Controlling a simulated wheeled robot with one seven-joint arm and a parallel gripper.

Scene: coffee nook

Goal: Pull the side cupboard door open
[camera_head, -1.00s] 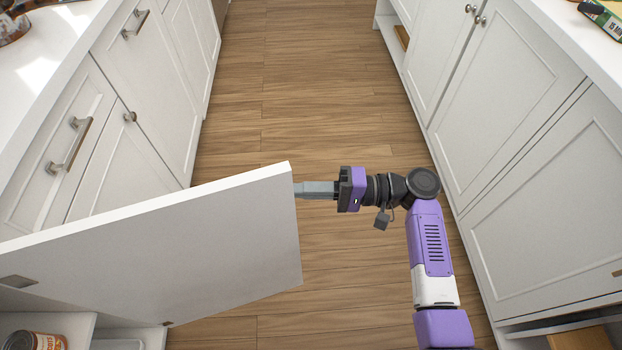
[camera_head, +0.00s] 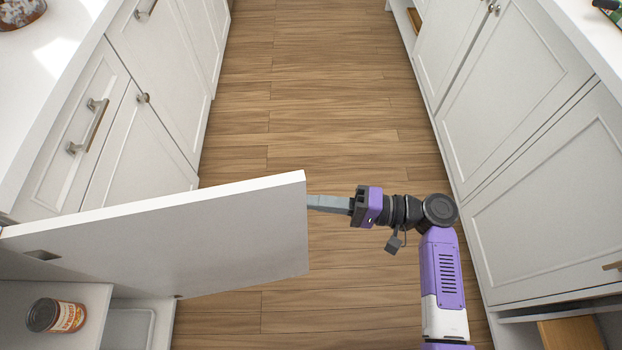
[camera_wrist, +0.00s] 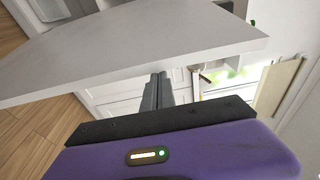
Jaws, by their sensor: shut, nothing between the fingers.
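The white side cupboard door (camera_head: 200,240) stands swung out from the left cabinets, reaching across part of the aisle. Its inner face and top edge show in the head view, and it also spans the wrist view (camera_wrist: 130,50). My gripper (camera_head: 312,202) is shut and empty, at the door's free edge. Its fingertips sit close to or behind that edge; I cannot tell whether they touch it. In the wrist view the closed fingers (camera_wrist: 158,90) point toward the door's lower edge. The door's outer face and handle are hidden in the head view.
The opened cupboard holds a can (camera_head: 57,315) on a shelf and a pale tray (camera_head: 128,328) beside it. White cabinets (camera_head: 530,190) line the right side. The wooden floor (camera_head: 320,90) ahead is clear between the two rows.

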